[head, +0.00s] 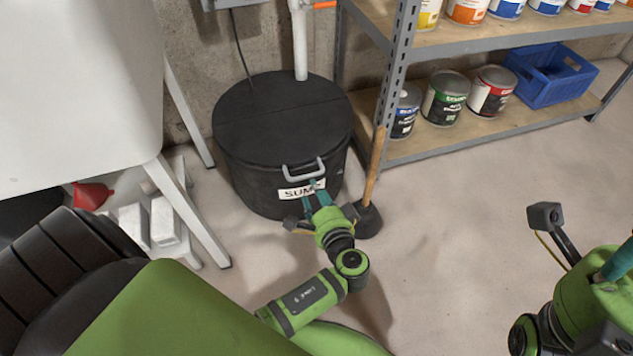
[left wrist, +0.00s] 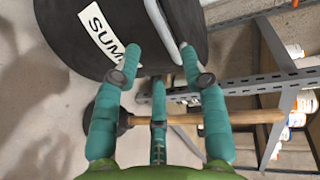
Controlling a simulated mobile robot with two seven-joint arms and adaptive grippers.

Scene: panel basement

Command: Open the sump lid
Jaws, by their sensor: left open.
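The black round sump (head: 265,185) stands on the floor by the wall, its flat black lid (head: 275,110) down on it. A grey handle (head: 303,169) sits at the lid's front edge, above a white SUMP label (head: 300,190). My left gripper (head: 318,188) is open and empty just in front of the label, below the handle. In the left wrist view, the handle (left wrist: 162,28) lies ahead, between the spread teal fingertips (left wrist: 160,50); contact cannot be told. My right gripper (head: 618,262) is partly cut off at the right edge, its jaws unclear.
A plunger with a wooden stick (head: 375,165) stands right of the sump, close to my left gripper. A metal shelf (head: 490,125) with paint cans and a blue crate (head: 553,80) is at the right. A white tub's leg (head: 190,212) stands left. Floor at centre right is clear.

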